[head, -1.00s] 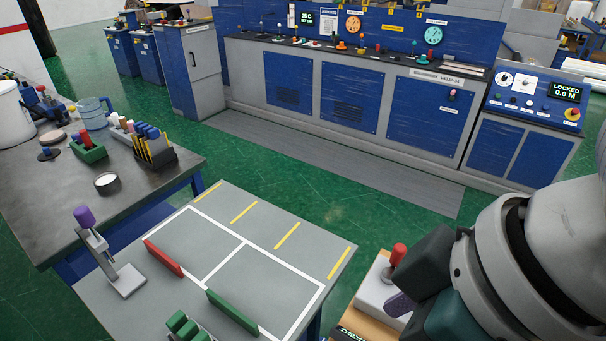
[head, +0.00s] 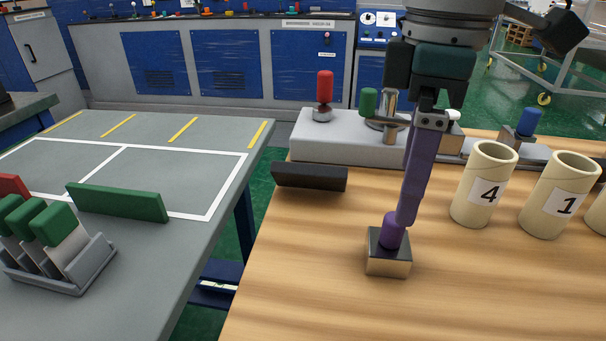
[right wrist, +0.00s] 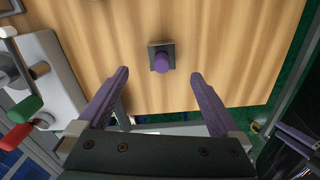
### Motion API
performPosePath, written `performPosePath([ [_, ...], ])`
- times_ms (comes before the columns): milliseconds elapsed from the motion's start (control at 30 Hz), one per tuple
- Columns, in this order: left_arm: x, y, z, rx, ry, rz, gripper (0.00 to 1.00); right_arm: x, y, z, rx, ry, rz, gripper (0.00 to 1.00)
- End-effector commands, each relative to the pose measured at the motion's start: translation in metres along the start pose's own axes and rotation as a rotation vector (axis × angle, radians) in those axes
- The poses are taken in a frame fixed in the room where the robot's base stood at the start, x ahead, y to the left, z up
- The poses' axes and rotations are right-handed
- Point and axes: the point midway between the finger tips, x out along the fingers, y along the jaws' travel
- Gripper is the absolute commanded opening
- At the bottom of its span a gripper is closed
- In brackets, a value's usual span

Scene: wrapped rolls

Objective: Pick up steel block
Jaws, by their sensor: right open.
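The steel block (head: 388,262) is a small metal block with a dark top and an upright purple knob. It sits on the wooden table in the head view. In the right wrist view the block (right wrist: 153,67) lies just beyond the fingertips, roughly midway between them. My right gripper (head: 405,220) points down at the knob with long purple fingers. In the right wrist view the right gripper (right wrist: 160,75) is open, with nothing between its fingers. In the head view the near finger overlaps the knob and hides the other finger; contact cannot be told. My left gripper is not in view.
Cream tubes, including one marked 4 (head: 484,185) and one marked 1 (head: 560,196), stand right of the block. A black bar (head: 309,177) and a grey fixture (head: 340,145) lie behind. The wooden table (head: 310,290) is clear around the block. A grey table (head: 130,240) stands left.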

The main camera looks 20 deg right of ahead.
Motion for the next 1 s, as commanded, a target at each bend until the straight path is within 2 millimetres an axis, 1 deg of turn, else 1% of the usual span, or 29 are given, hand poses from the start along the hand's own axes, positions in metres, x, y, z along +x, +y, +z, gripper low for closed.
performPosePath([
  [33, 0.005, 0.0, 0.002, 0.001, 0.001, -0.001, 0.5, 0.008, 0.001, 0.001, 0.004, -0.003, -0.001, 1.0],
  [200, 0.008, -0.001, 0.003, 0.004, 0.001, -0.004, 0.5, 0.033, 0.001, 0.001, 0.004, -0.004, -0.003, 1.0],
  [433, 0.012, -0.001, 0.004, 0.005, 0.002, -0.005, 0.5, 0.055, -0.001, -0.001, 0.003, -0.003, -0.002, 1.0],
  [600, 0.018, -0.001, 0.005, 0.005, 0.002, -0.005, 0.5, 0.083, -0.004, -0.004, 0.003, -0.005, -0.002, 1.0],
  [700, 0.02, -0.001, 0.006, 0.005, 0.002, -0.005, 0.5, 0.094, -0.003, -0.004, 0.002, -0.003, -0.001, 1.0],
  [800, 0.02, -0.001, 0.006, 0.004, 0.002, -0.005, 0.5, 0.098, -0.003, -0.004, 0.001, -0.002, 0.001, 1.0],
  [1000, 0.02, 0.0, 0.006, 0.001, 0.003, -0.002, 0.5, 0.098, -0.003, -0.004, 0.001, -0.002, 0.002, 0.99],
])
